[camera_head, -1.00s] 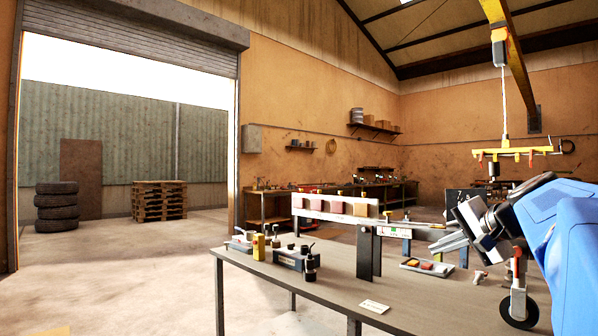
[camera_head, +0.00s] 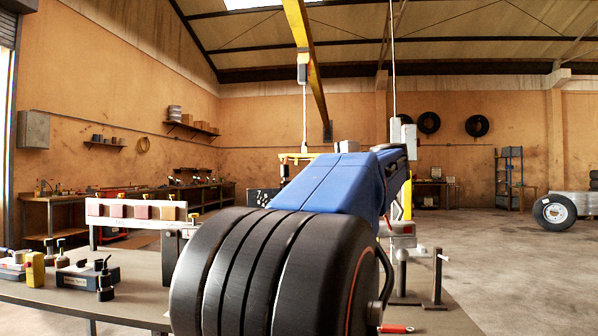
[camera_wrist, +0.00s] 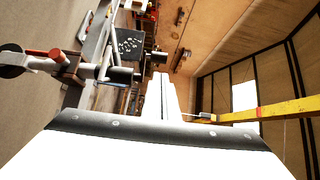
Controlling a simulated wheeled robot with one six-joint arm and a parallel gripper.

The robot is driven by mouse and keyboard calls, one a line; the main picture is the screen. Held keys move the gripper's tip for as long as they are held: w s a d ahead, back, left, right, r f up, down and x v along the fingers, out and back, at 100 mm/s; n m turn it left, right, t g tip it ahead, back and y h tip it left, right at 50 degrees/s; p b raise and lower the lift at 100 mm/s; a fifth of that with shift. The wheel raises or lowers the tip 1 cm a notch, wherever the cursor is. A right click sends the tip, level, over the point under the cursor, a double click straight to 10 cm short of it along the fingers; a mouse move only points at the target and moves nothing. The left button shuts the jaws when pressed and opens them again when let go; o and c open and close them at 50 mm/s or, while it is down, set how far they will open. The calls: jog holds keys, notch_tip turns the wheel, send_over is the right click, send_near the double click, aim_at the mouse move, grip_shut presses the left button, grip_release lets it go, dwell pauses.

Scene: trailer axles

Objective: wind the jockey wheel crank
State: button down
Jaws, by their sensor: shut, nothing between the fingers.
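My gripper (camera_wrist: 162,98) shows in the wrist view with its two pale fingers together and nothing between them. In the head view it is hidden behind my arm. What looks like the jockey wheel (camera_wrist: 12,62) lies at the left edge of the wrist view, with a red-capped part (camera_wrist: 57,56) beside it on a pale tube. It stands apart from my fingers, to their left in the picture. I cannot make out the crank for certain. A small red handle-like piece (camera_head: 396,328) shows at the bottom of the head view, right of my arm.
A grey bench (camera_head: 125,299) carries small tools and a dark battery-like box (camera_head: 85,276) at left. Dark posts (camera_head: 437,279) stand right of my arm. A yellow hoist beam (camera_wrist: 270,112) crosses the wrist view at right. Open floor (camera_head: 530,270) lies at right.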

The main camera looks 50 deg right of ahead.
aim_at(287, 170)
jog(key=x, duration=1.3)
jog(key=shift+w, duration=0.3)
jog(key=shift+w, duration=0.1)
